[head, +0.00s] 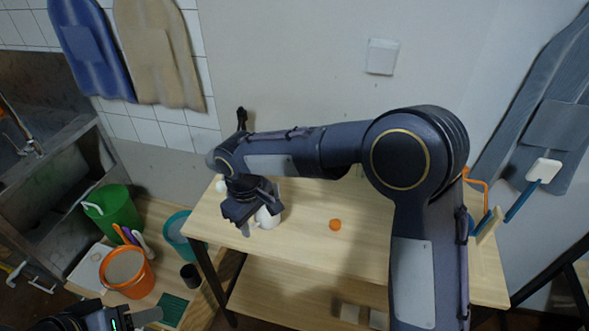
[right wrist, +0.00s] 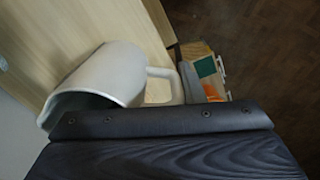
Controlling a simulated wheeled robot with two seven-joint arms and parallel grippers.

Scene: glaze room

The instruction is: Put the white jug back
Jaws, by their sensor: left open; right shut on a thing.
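The white jug (head: 268,218) is at the left part of the wooden table, partly hidden by my right gripper (head: 250,212). In the right wrist view the jug (right wrist: 110,76) shows its round body, its mouth at the lower left and its handle at the right. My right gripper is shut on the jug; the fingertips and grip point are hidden. I cannot tell whether the jug touches the table top. My left gripper (head: 128,318) is open at the bottom left edge, low and away from the jug, only partly in view.
The wooden table (head: 300,240) has a small orange thing (head: 335,224) and a small white thing (head: 221,186). A green bucket (head: 112,212), an orange bucket (head: 126,270) and a teal basin (head: 178,238) stand lower left. The table's middle is mostly clear.

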